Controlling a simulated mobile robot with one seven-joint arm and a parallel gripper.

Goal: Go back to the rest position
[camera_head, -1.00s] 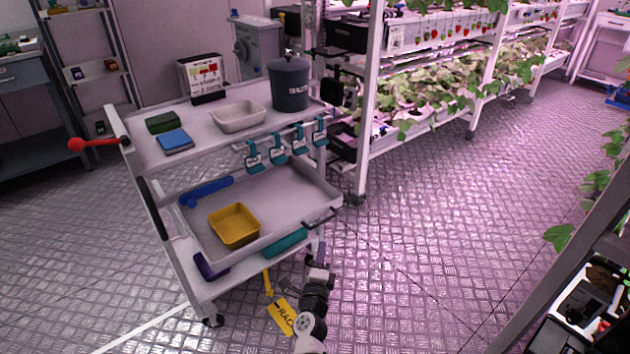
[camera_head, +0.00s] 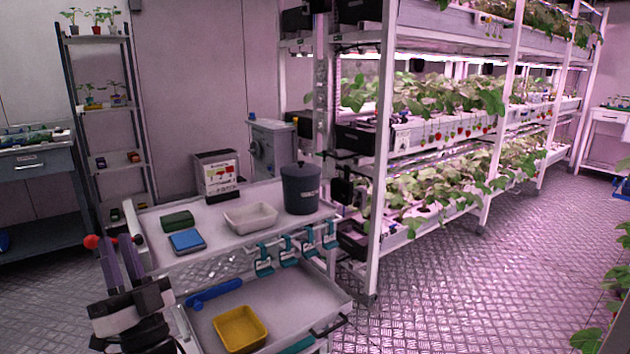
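My gripper (camera_head: 121,258) is at the lower left, with two dark purple fingers pointing up and its dark wrist below them. It stands in front of the left end of the cart (camera_head: 160,261), and its fingers partly cover the cart's red-knobbed lever (camera_head: 92,241). The fingers stand close side by side, and I cannot tell how much gap is between them. No held object shows. I cannot tell whether the gripper touches the cart.
The cart's top holds a dark lidded bin (camera_head: 301,190), a white tray (camera_head: 250,217), a blue box (camera_head: 187,241) and a green box (camera_head: 177,221). A yellow tray (camera_head: 240,329) sits below. Plant racks (camera_head: 385,150) stand behind at right. Floor (camera_head: 450,285) at right is clear.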

